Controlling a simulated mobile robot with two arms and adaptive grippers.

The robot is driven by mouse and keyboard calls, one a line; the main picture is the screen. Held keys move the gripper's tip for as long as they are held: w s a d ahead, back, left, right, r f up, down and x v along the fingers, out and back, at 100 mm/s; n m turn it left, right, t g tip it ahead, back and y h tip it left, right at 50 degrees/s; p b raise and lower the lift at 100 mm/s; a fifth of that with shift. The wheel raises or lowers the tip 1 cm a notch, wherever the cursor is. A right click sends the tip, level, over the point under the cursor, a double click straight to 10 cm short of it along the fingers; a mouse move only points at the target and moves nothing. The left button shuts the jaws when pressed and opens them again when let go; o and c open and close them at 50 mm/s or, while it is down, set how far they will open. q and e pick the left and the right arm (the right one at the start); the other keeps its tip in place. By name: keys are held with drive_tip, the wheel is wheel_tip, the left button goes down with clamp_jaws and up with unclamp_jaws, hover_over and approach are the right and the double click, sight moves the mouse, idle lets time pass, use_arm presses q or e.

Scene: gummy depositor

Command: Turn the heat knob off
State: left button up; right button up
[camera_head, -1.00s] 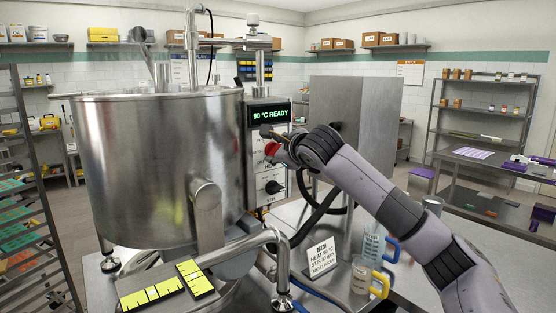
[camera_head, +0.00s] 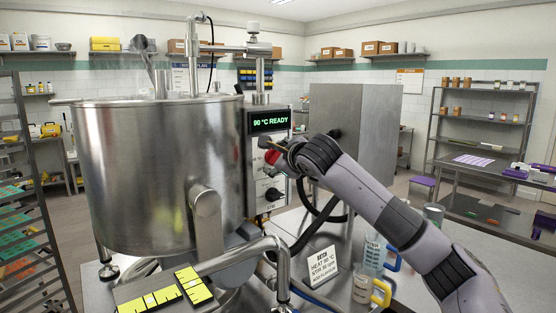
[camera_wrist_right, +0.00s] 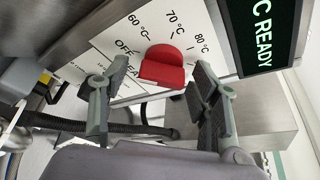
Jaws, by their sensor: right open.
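The red heat knob (camera_head: 271,157) is on the control panel (camera_head: 256,193) of the steel kettle, below a display (camera_head: 270,121) reading 90 °C READY. The right wrist view shows the knob (camera_wrist_right: 162,68) close up, with a scale of OFF, 60, 70 and 80 °C; which mark it points to is unclear. My right gripper (camera_wrist_right: 160,78) is open, its two fingers on either side of the knob with gaps to both, not closed on it. In the head view the gripper (camera_head: 277,146) is at the panel and partly covers the knob. My left gripper is not in view.
A black knob (camera_head: 272,194) is lower on the panel. The big kettle (camera_head: 155,175) fills the left. A recipe card (camera_head: 322,267) and measuring jugs (camera_head: 366,283) stand on the bench below my right arm. A steel cabinet (camera_head: 365,115) and hoses are behind the arm.

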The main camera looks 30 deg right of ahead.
drive_tip(key=shift+s+r, duration=0.1)
drive_tip(key=shift+r, duration=0.05)
drive_tip(key=v, duration=1.1)
drive_tip(key=shift+s, duration=0.4)
drive_tip(key=shift+a, duration=0.1)
